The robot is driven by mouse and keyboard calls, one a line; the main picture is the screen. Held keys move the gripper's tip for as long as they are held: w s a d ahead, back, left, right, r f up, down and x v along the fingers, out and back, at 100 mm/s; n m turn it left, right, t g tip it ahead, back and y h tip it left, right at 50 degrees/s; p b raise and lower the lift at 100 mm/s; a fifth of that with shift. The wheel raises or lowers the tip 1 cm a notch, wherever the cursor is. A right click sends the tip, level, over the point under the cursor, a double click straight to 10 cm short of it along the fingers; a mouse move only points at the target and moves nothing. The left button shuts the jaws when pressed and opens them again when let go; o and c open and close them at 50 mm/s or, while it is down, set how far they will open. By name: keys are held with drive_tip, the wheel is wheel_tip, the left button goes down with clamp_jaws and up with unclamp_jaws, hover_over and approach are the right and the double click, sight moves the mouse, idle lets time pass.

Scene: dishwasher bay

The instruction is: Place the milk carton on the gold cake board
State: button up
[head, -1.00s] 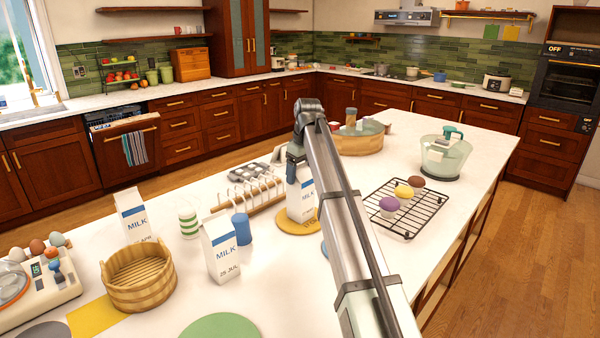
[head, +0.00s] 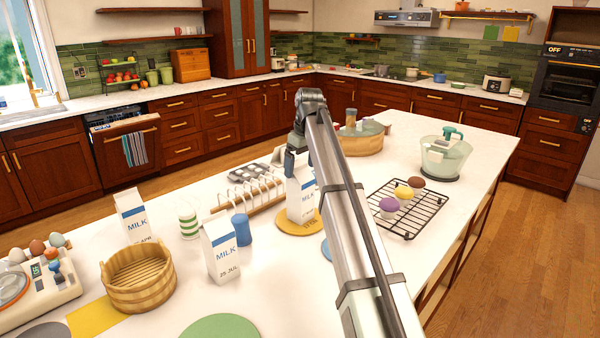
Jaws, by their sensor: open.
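A white and blue milk carton (head: 301,200) stands upright on the round gold cake board (head: 286,227) in the middle of the island. Its right side is partly hidden by my arm. My gripper (head: 290,169) is open just above the carton's top, slightly to its left. The fingertips are small and partly hidden, so I cannot tell whether they touch the carton. Two more milk cartons stand upright on the counter to the left, one at the front (head: 221,250) and one farther back (head: 131,214).
A wooden rack (head: 245,192) and a blue cup (head: 242,229) stand left of the gold board. A wire rack with cupcakes (head: 407,222) is to the right. A wooden basket (head: 137,277) and green board (head: 220,328) are in front. The right counter edge is clear.

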wheel_tip(320, 180, up, 9)
drive_tip(key=shift+s+d, duration=0.45)
drive_tip(key=shift+f, duration=0.1)
